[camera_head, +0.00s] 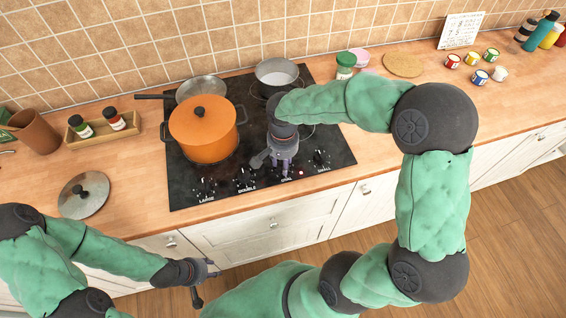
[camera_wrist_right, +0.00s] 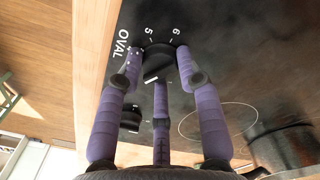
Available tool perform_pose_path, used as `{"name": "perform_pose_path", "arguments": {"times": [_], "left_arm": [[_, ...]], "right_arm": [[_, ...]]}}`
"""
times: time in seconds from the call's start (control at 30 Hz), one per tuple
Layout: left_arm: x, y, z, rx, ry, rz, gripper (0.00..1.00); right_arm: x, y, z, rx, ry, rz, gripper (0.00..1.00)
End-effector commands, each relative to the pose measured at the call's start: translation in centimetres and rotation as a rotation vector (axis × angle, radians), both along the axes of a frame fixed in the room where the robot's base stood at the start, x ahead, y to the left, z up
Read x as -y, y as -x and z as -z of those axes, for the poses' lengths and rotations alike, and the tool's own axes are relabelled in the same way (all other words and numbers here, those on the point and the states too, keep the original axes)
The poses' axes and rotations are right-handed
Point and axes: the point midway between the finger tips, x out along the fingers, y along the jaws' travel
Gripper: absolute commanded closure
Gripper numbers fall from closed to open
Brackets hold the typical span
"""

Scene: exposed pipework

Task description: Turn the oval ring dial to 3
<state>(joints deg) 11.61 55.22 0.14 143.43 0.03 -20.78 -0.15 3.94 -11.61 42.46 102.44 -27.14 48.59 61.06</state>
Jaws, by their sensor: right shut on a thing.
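The black cooktop (camera_head: 182,185) has a row of dials along its front edge, labelled large, double, oval and small. My right gripper (camera_head: 284,168) points down at the oval dial and hides it in the head view. In the right wrist view, the purple fingers of my right gripper (camera_wrist_right: 158,65) are shut around the dark oval dial (camera_wrist_right: 157,58). The numbers 5 and 6 and the word OVAL show beside it; the number it points to is hard to read. My left gripper (camera_head: 205,283) is open and empty, in front of the counter.
An orange pot (camera_head: 202,128), a grey pan (camera_head: 201,88) and a small pot (camera_head: 276,73) stand on the cooktop. A glass lid (camera_head: 84,194) lies on the counter at left. A red light (camera_head: 301,173) glows near the oval dial. Another dial (camera_wrist_right: 130,118) is close by.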

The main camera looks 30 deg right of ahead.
Motion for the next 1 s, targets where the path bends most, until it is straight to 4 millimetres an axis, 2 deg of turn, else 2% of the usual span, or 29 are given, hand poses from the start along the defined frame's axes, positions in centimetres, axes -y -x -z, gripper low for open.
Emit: {"name": "perform_pose_path", "arguments": {"times": [0.4,0.97,1.0], "left_arm": [[0.0,0.0,0.54,0.0,0.0,0.0,0.6],[0.0,0.0,0.57,0.0,0.0,0.0,0.6],[0.0,0.0,0.57,0.0,0.0,0.0,0.6]], "right_arm": [[-0.06,0.06,0.12,-0.002,-0.001,0.184,0.96],[-0.06,0.05,0.09,-0.002,-0.001,0.209,0.96],[-0.06,0.05,0.09,-0.002,-0.001,0.209,0.52]]}}
